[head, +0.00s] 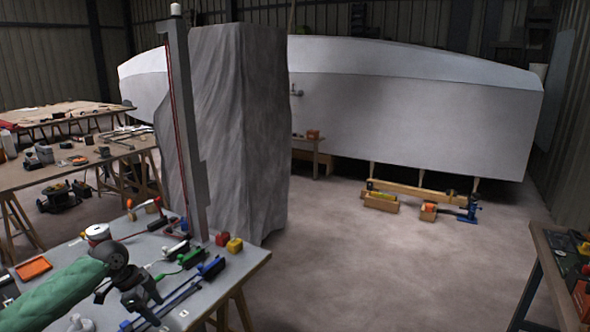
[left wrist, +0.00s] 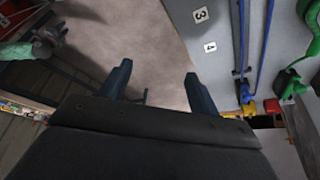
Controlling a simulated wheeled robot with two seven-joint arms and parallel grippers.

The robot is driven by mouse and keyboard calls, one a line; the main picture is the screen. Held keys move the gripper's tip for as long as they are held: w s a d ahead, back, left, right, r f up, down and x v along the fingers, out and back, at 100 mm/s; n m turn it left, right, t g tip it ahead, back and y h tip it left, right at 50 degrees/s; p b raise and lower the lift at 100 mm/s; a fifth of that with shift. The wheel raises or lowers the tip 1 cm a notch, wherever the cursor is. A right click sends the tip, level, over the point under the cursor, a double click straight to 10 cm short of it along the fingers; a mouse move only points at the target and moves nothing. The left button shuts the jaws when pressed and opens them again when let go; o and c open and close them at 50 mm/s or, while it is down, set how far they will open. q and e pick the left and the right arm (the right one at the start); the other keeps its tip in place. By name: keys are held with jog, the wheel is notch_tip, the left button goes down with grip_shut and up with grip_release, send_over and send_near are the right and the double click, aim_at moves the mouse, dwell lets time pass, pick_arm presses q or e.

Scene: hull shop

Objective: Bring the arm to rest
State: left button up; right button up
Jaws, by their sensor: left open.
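My left arm in its green sleeve comes in at the lower left of the head view. My left gripper (head: 146,306) is over the near grey table (head: 115,262), pointing down. In the left wrist view its two dark fingers (left wrist: 157,86) stand apart, with bare floor between them and nothing held. A green-sleeved arm end, which looks like my right gripper (left wrist: 48,38), shows small at the upper left of the left wrist view. Its jaws are too small to read. It does not show in the head view.
Blue bar clamps (head: 178,300), a green clamp (head: 191,257), a red block (head: 222,239) and a yellow block (head: 235,246) lie on the near table. A grey post (head: 184,130) rises behind. Another bench (head: 548,262) stands right. The floor (head: 370,270) between is clear.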

pick_arm(q)
jog(key=s+d+f+n, duration=0.2)
jog(key=s+d+f, duration=0.2)
jog(key=f, duration=0.7)
jog(key=s+d+f+n+t, duration=0.1)
jog(key=s+d+f+n, duration=0.2)
jog(key=f, duration=0.7)
jog(key=s+d+f+n, duration=0.1)
jog(key=s+d+f, duration=0.4)
jog(key=f, duration=0.6)
jog(key=s+d+f+n+y, duration=0.1)
jog(key=s+d+f+n, duration=0.1)
jog(key=s+f, duration=0.5)
jog(key=s+d+f+n+y, duration=0.1)
jog(key=s+d+f+n, duration=0.1)
jog(key=s+f, duration=0.5)
jog(key=s+d+f+n+g+y, duration=0.1)
jog(key=s+d+f, duration=0.3)
jog(key=s, duration=1.1)
notch_tip(320, 180, down, 3)
jog(key=shift+s+d+r+n+y, duration=0.15)
jog(key=shift+d+n+y, duration=0.2)
jog(key=shift+n, duration=0.45)
pick_arm(e)
jog(key=shift+w, duration=0.15)
pick_arm(q)
jog(key=shift+a, duration=0.1)
pick_arm(e)
jog(key=shift+a, duration=0.2)
